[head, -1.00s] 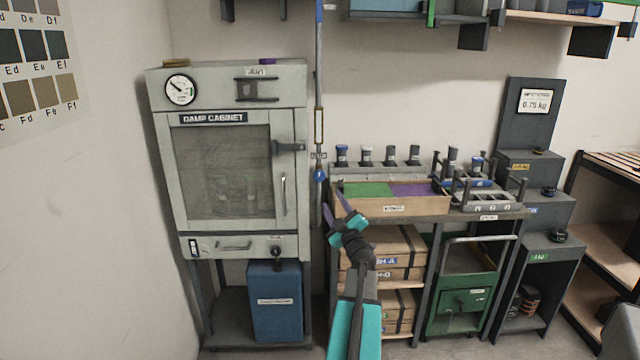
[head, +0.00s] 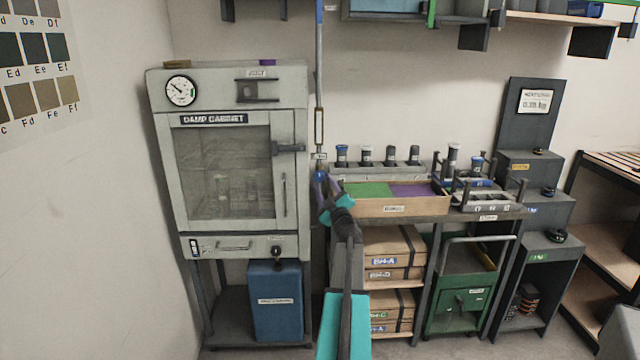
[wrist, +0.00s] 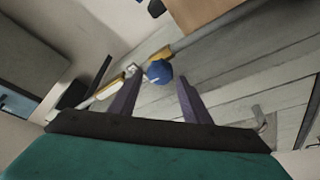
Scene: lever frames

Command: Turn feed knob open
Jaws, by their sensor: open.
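A blue round knob (head: 319,175) sits on the thin vertical pipe (head: 319,85) between the damp cabinet and the bench. In the wrist view the blue knob (wrist: 159,72) lies between the two dark fingers, near their tips, with a small light mark on it. My gripper (head: 327,186) is open at the knob, its fingers partly covering the pipe there. The open fingers also show in the wrist view (wrist: 158,84), with a gap on each side of the knob. I cannot tell whether a finger touches it.
The damp cabinet (head: 165,180) stands close on the left, with a door latch (head: 288,148) sticking out. A wooden tray (head: 400,207) with green and purple sections is close on the right, in front of several upright bottles. A shelf (head: 480,17) hangs above.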

